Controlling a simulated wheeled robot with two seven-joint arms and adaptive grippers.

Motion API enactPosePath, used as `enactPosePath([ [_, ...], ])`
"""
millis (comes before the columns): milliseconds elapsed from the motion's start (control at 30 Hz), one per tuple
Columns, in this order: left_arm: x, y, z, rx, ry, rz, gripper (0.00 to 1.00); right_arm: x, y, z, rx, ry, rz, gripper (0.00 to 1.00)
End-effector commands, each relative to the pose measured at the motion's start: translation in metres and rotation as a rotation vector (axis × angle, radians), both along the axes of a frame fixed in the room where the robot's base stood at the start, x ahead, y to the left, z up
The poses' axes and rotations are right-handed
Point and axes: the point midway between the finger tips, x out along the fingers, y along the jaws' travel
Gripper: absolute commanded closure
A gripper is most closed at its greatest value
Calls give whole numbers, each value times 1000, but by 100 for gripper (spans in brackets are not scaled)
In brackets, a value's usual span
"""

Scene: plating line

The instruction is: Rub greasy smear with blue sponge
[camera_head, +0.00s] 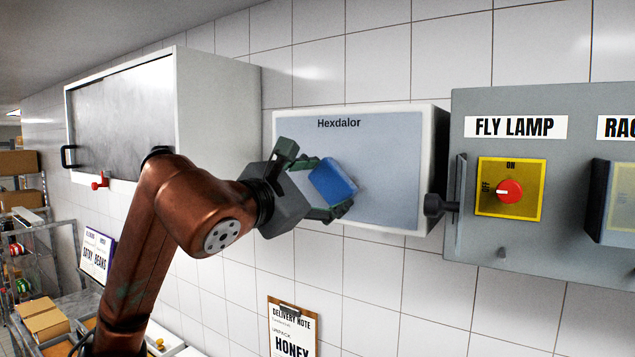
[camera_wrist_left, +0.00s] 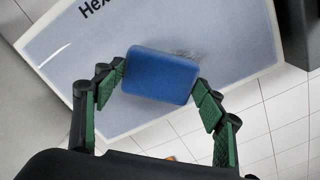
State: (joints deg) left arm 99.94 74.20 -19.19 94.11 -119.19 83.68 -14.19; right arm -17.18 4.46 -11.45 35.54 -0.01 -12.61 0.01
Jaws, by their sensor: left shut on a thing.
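The blue sponge (camera_head: 333,183) is held in my left gripper (camera_head: 322,188), against or just in front of the grey-blue panel marked Hexdalor (camera_head: 390,165). In the left wrist view the sponge (camera_wrist_left: 160,75) sits between the two green-padded fingers (camera_wrist_left: 160,88). A faint dark greasy smear (camera_wrist_left: 188,54) shows on the panel just past the sponge's upper edge; the sponge may hide part of it. In the head view only a faint trace shows beside the sponge. Whether the sponge touches the panel is hard to tell. My right gripper is in neither view.
A grey switch box (camera_head: 560,240) with a FLY LAMP label and a red knob (camera_head: 509,191) stands right of the panel. A white cabinet (camera_head: 215,120) is at left. A delivery note clipboard (camera_head: 291,330) hangs below. Bare tiled wall (camera_head: 400,290) lies under the panel.

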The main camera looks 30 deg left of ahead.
Motion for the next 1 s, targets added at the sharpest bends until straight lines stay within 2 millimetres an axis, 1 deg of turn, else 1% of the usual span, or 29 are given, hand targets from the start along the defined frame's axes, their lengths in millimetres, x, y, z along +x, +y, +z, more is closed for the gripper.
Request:
enactPosePath([
  [167,0,-8,1,2,0,-1,55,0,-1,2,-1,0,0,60],
  [467,0,-32,1,1,-1,-2,55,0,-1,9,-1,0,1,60],
  [733,0,-42,0,2,0,-1,55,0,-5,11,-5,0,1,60],
  [1000,0,-65,0,2,0,-3,55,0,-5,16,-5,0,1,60],
])
